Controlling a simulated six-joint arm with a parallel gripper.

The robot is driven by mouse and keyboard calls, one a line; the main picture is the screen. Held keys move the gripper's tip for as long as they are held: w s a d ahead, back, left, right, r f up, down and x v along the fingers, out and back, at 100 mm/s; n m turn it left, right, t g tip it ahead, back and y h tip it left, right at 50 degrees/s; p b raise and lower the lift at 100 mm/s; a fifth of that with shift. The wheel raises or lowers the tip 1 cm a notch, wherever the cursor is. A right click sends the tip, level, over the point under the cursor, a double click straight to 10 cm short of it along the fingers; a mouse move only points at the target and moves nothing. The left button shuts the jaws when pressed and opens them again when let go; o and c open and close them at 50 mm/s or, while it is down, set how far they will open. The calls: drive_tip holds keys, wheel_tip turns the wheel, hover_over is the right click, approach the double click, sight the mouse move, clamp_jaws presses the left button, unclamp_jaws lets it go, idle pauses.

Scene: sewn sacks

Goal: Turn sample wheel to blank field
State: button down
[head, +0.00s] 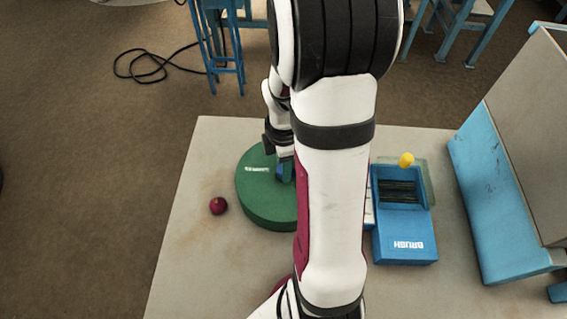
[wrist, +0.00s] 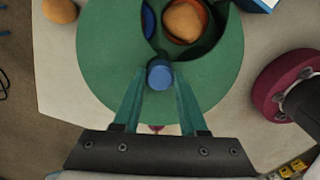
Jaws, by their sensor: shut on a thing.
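The sample wheel is a green disc (head: 262,205) on the table, left of my arm, with a white label too small to read. In the wrist view the green disc (wrist: 105,55) has a dark-edged cutout near the top. A rounded tan-orange lump (wrist: 184,20) shows in it, with a blue patch (wrist: 148,20) at its left. A blue knob (wrist: 160,73) stands on the disc below the cutout. My gripper (wrist: 160,82) is shut on this knob, one teal finger on each side. In the head view my arm hides the wheel's right part and the cutout.
A dark red ball (head: 218,206) lies left of the wheel. A blue box marked BRUSH (head: 403,246), with dark bristles and a yellow ball (head: 406,160) at its back, stands right of my arm. A large blue-framed panel (head: 495,205) stands at the right. The table's left side is mostly clear.

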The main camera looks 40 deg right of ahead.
drive_tip(key=shift+n, duration=6.5)
drive_tip(key=shift+c, duration=2.2)
unclamp_jaws()
